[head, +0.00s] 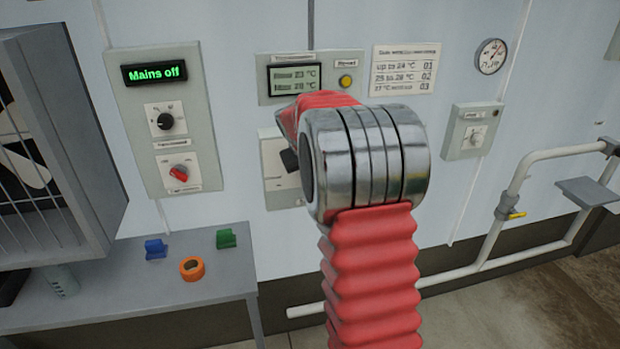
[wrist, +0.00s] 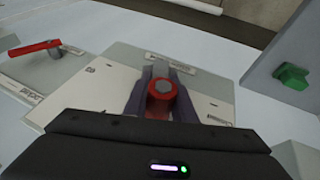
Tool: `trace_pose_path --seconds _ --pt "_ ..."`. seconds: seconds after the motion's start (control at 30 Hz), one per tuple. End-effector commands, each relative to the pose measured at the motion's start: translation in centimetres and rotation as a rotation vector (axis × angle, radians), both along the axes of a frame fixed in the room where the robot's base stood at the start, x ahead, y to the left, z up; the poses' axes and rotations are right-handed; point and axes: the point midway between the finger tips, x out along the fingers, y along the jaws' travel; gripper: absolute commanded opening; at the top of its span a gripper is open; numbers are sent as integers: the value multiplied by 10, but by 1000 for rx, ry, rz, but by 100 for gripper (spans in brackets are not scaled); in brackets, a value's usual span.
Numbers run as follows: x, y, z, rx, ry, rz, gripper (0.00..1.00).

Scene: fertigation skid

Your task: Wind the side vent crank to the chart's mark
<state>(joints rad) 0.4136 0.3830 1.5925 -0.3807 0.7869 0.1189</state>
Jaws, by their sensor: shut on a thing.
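In the wrist view, my gripper (wrist: 161,92) has its two dark fingers closed on either side of a red round handle (wrist: 162,105) with a grey hexagonal top. The handle stands over a pale panel (wrist: 213,92); I cannot confirm that it is the side vent crank, and no winding mark is readable. In the head view my red-sleeved arm hides most of the panel (head: 275,185) behind it and my gripper. The chart (head: 404,69) is a white sheet with temperature rows marked 01, 02 and 03. A thermometer display (head: 295,78) beside it shows two small, blurred readings.
A control panel (head: 157,105) at the left reads "Mains off" and has black and red knobs. A bench (head: 120,300) holds an orange ring (head: 192,268) and blue and green pieces. White pipes (head: 500,240) run at the right. A red lever (wrist: 35,48) lies left in the wrist view.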

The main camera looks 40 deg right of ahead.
Motion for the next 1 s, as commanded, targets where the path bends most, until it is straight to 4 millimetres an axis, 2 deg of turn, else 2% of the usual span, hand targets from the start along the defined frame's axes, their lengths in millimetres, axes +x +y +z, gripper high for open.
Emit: trace_pose_path --seconds 0.03,0.67,0.7,0.9,1.0 --pt "-1 -11 7 -18 -9 -5 0" --pt "0 -10 8 -19 -10 -3 0" --pt "0 -10 8 -18 -10 -3 26" --pt "0 -7 6 -16 -7 -1 40" --pt "0 -6 5 -13 -5 0 41"
